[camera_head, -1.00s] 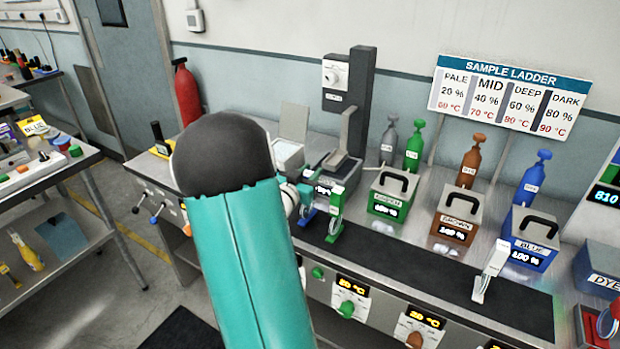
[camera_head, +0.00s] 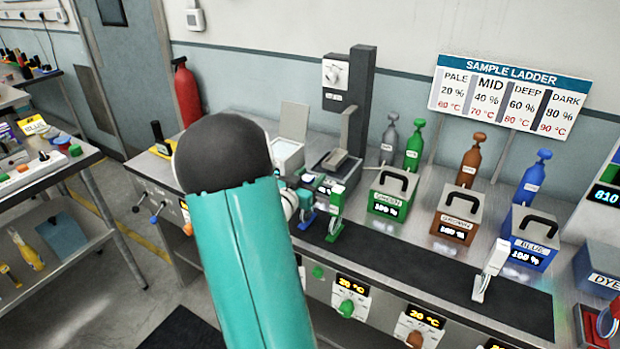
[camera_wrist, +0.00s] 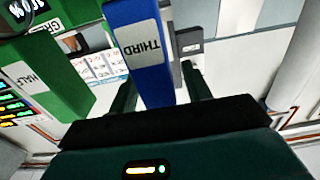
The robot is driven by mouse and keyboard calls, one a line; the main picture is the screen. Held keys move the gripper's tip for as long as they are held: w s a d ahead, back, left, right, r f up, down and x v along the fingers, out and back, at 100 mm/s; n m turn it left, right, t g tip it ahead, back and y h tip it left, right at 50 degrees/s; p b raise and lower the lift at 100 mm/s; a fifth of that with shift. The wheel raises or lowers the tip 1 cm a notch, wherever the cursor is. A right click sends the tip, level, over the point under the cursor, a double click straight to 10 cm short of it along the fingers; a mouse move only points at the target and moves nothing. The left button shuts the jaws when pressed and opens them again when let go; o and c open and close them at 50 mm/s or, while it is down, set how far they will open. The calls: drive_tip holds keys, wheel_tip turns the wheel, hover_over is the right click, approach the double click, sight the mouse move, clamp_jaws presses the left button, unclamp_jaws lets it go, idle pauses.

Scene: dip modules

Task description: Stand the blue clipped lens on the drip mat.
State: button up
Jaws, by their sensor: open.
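The blue clipped lens (camera_wrist: 150,60), labelled THIRD, fills the middle of the wrist view between the two dark fingers of my gripper (camera_wrist: 158,85). The fingers are apart, with the blue clip between them. In the head view its blue lower part (camera_head: 307,220) shows at the left end of the dark drip mat (camera_head: 400,264), appearing to stand there upright. My gripper (camera_head: 306,196) is beside it, partly hidden by my teal arm. A green clipped lens (camera_head: 335,215) stands just right of the blue one; it also shows in the wrist view (camera_wrist: 55,75).
A white clip (camera_head: 490,270) stands near the mat's right end. Green (camera_head: 388,195), brown (camera_head: 457,216) and blue (camera_head: 530,238) dye modules line the bench behind the mat. The middle of the mat is clear.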

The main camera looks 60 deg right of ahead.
drive_tip(key=w+a, duration=0.1)
drive_tip(key=a, duration=1)
drive_tip(key=shift+a, duration=0.35)
drive_tip(key=shift+w, duration=0.15)
drive_tip(key=w+a+r+n+t+y, duration=0.3)
drive_tip(key=w+a+n+t+y, duration=0.25)
drive_tip(key=w+a, duration=0.5)
drive_tip(key=w+a+r+n+t+y, duration=0.45)
drive_tip(key=w+a+t+y, duration=0.3)
drive_tip(key=a, duration=0.65)
drive_tip(key=s+a+r+n+g+y, duration=0.1)
drive_tip(key=s+a+n+y, duration=0.15)
drive_tip(key=a, duration=0.45)
drive_tip(key=s+a+n+g+y, duration=0.1)
drive_tip(key=s+a+n+y, duration=0.15)
drive_tip(key=a, duration=0.45)
drive_tip(key=s+a+n+g, duration=0.3)
drive_tip(key=s+a+n, duration=0.1)
drive_tip(key=s, duration=0.8)
drive_tip(key=shift+a+r+g, duration=0.2)
drive_tip(key=shift+a+g, duration=0.2)
